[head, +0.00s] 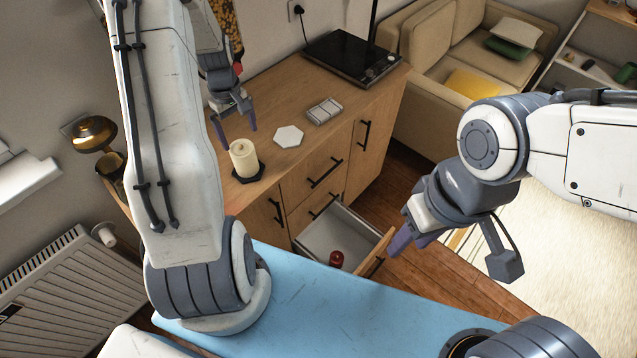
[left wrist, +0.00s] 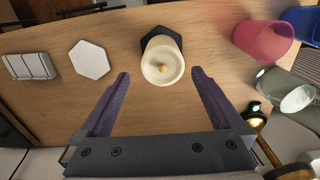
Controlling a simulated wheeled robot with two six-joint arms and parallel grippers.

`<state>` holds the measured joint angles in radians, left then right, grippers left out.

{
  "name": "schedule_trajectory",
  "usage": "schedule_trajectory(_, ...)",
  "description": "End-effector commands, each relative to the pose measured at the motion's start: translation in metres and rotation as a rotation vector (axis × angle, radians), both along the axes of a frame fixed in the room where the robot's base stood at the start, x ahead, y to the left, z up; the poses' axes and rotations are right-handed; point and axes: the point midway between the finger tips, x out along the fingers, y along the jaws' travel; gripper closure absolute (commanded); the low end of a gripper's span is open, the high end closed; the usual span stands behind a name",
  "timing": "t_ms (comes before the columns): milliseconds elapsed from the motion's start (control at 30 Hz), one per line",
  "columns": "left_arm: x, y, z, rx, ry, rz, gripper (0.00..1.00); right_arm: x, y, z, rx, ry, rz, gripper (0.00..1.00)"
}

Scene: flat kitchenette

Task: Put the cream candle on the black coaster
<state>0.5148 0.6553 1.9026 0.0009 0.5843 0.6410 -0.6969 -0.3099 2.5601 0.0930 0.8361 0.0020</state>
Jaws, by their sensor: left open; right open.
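The cream candle (head: 243,158) stands upright on the black hexagonal coaster (head: 261,175) on the wooden cabinet top. In the left wrist view the candle (left wrist: 162,62) is seen from above, with the coaster's dark edge (left wrist: 158,31) showing behind it. My left gripper (head: 235,128) is open and empty, just behind the candle in the head view. In the left wrist view its fingers (left wrist: 164,80) are spread on either side below the candle, apart from it. My right gripper (head: 408,236) is open and empty near the open drawer's front.
A white hexagonal coaster (head: 289,136) and a white sectioned dish (head: 324,111) lie on the cabinet top (head: 285,105), with a black hob (head: 352,58) beyond. A drawer (head: 335,238) is pulled out, holding a red object (head: 336,259). Pink (left wrist: 264,39) and blue (left wrist: 302,22) cups stand near the candle.

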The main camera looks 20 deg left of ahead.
Motion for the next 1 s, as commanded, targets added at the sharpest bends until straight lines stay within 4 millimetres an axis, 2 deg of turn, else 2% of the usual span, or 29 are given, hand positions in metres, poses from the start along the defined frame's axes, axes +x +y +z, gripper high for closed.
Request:
schedule_trajectory(67, 0.007, -0.026, 0.015, 0.002, -0.009, -0.085, 0.0, 0.0, 0.0, 0.0, 0.0, 0.0, 0.0, 0.55)
schedule_trajectory(133, 0.011, -0.066, 0.035, 0.001, -0.016, -0.215, 0.0, 0.0, 0.0, 0.0, 0.0, 0.0, 0.0, 0.55)
schedule_trajectory(167, 0.011, -0.087, 0.045, 0.0, -0.02, -0.286, 0.0, 0.0, 0.0, 0.0, 0.0, 0.0, 0.0, 0.55)
schedule_trajectory(200, 0.008, -0.118, 0.059, -0.002, -0.026, -0.391, 0.0, 0.0, 0.0, 0.0, 0.0, 0.0, 0.0, 0.55)
schedule_trajectory(267, -0.004, -0.166, 0.081, -0.005, -0.034, -0.566, 0.0, 0.0, 0.0, 0.0, 0.0, 0.0, 0.0, 0.55)
schedule_trajectory(300, -0.017, -0.197, 0.093, -0.009, -0.038, -0.683, 0.0, 0.0, 0.0, 0.0, 0.0, 0.0, 0.0, 0.55)
schedule_trajectory(367, -0.041, -0.237, 0.11, -0.015, -0.045, -0.859, 0.0, 0.0, 0.0, 0.0, 0.0, 0.0, 0.0, 0.55)
schedule_trajectory(400, -0.06, -0.262, 0.12, -0.02, -0.051, -0.977, 0.0, 0.0, 0.0, 0.0, 0.0, 0.0, 0.0, 0.55)
schedule_trajectory(500, -0.113, -0.307, 0.138, -0.031, -0.062, -1.256, 0.0, 0.0, 0.0, 0.0, 0.0, 0.0, 0.0, 0.55)
schedule_trajectory(600, -0.162, -0.331, 0.148, -0.045, -0.072, -1.488, 0.0, 0.0, 0.0, 0.0, 0.0, 0.0, 0.0, 0.55)
schedule_trajectory(733, -0.205, -0.341, 0.153, -0.058, -0.08, -1.694, 0.0, 0.0, 0.0, 0.0, 0.0, 0.0, 0.0, 0.55)
schedule_trajectory(833, -0.221, -0.343, 0.154, -0.063, -0.082, -1.771, 0.0, 0.0, 0.0, 0.0, 0.0, 0.0, 0.0, 0.55)
schedule_trajectory(1000, -0.226, -0.343, 0.154, -0.065, -0.081, -1.796, 0.0, 0.0, 0.0, 0.0, 0.0, 0.0, 0.0, 0.55)
